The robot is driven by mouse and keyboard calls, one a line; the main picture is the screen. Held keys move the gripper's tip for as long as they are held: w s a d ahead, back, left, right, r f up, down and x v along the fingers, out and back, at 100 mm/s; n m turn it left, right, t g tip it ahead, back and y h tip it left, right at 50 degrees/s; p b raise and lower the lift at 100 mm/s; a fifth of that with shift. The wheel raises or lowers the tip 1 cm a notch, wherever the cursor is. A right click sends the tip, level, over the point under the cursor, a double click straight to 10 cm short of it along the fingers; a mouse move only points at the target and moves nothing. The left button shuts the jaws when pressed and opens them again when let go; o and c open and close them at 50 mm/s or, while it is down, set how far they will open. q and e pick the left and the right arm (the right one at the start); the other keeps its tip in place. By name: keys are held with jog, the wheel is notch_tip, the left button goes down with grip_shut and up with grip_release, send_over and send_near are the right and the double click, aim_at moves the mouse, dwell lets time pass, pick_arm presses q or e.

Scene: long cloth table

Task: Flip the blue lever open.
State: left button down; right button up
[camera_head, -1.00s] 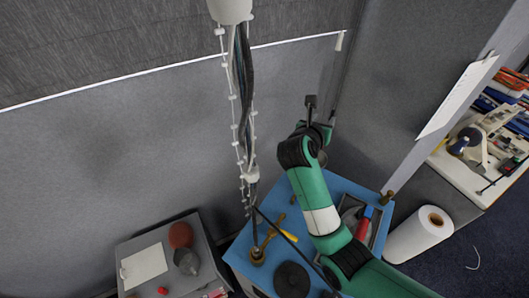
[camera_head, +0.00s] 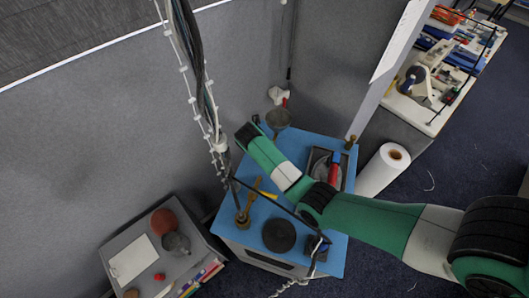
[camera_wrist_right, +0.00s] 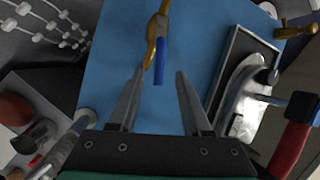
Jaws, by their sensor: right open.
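In the right wrist view, the blue lever (camera_wrist_right: 160,61) is a short straight bar joined to a brass fitting (camera_wrist_right: 154,30) over the blue tabletop. My right gripper (camera_wrist_right: 157,76) is open and empty. The lever's near end lies between its two fingertips in the picture; I see no contact. In the head view my green right arm reaches in from the right over the blue table (camera_head: 335,240). The arm hides its own fingers there, and I cannot make out the blue lever in that view. My left gripper is not in view.
A tray (camera_wrist_right: 215,85) with a metal tool lies right of the lever. A brass fitting with a yellow handle (camera_head: 266,194) and a dark disc (camera_head: 279,235) stand on the table's near left. A grey side table (camera_head: 190,220) is at left, a white roll (camera_head: 385,165) at right.

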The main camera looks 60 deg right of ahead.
jog(key=shift+x, duration=1.1)
grip_shut()
dwell(0.6)
